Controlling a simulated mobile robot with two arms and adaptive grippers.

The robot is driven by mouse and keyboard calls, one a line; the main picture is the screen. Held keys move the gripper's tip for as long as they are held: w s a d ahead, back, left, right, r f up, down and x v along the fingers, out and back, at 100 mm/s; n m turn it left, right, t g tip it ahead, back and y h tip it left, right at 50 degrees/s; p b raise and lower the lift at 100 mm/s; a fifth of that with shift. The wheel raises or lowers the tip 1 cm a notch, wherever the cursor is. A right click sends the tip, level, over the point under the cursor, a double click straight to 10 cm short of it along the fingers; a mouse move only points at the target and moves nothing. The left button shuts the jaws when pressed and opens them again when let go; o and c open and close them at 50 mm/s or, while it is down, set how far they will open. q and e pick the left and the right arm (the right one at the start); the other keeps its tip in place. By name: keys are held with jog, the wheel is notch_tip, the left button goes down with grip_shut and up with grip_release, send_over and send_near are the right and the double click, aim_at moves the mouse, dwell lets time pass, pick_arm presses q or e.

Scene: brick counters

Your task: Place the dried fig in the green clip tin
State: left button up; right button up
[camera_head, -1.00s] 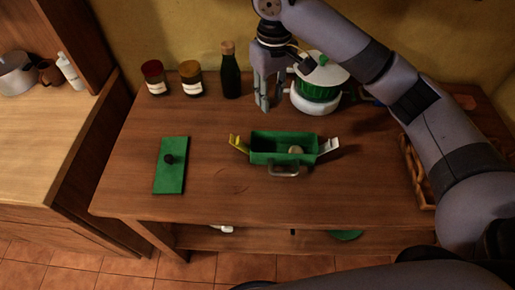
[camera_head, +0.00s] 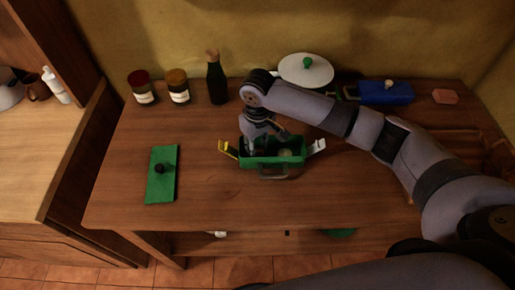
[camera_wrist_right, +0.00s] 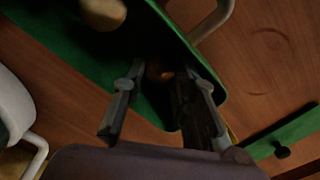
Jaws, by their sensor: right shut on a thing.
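The green clip tin (camera_head: 298,161) stands open on the wooden counter, its clips spread out at both ends and a grey handle in front. My right gripper (camera_head: 263,147) points down into the left part of the tin. In the right wrist view its fingers (camera_wrist_right: 163,72) are shut on a small brown thing (camera_wrist_right: 160,70), probably the dried fig, mostly hidden in shadow. A pale round thing (camera_head: 285,154) lies in the right part of the tin; it also shows in the right wrist view (camera_wrist_right: 103,12). My left gripper is not in view.
A green lid (camera_head: 163,185) with a dark knob lies left of the tin. Two jars (camera_head: 178,88), a dark bottle (camera_head: 217,85), a white-lidded pot (camera_head: 305,70), a blue box (camera_head: 392,94) and a pink block (camera_head: 445,97) stand along the back. The front counter is clear.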

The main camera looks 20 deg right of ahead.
aim_at(257, 149)
jog(key=shift+f, duration=0.95)
jog(key=shift+f, duration=0.1)
jog(key=o, duration=0.6)
notch_tip(257, 149, up, 12)
jog(key=shift+r+b, duration=0.2)
jog(key=shift+b, duration=0.7)
jog(key=shift+f, duration=0.15)
